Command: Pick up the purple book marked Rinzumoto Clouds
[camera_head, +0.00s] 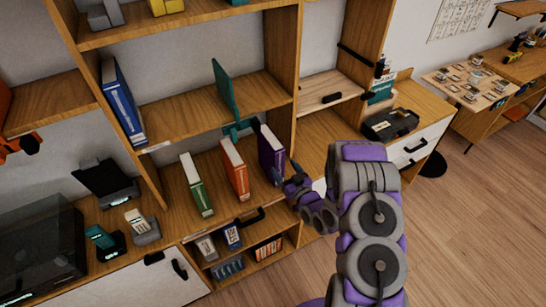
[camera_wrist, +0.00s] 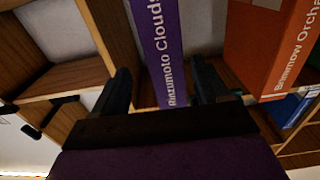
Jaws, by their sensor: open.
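The purple book (camera_head: 270,150) stands upright on the shelf in the head view, at the right end of a row of books. In the wrist view the purple book (camera_wrist: 163,45) shows its spine, marked "Rinzumoto Clouds". My gripper (camera_head: 285,173) is in front of its lower right part in the head view and hides some of it. In the wrist view my gripper (camera_wrist: 160,82) is open, with one dark finger on each side of the spine. Whether the fingers touch the book I cannot tell.
An orange book (camera_head: 235,168) stands left of the purple one, and a green book (camera_head: 196,185) farther left. A wooden upright (camera_wrist: 111,35) is close on the left in the wrist view. A teal bookend (camera_head: 226,92) and a blue binder (camera_head: 121,102) are on the shelf above.

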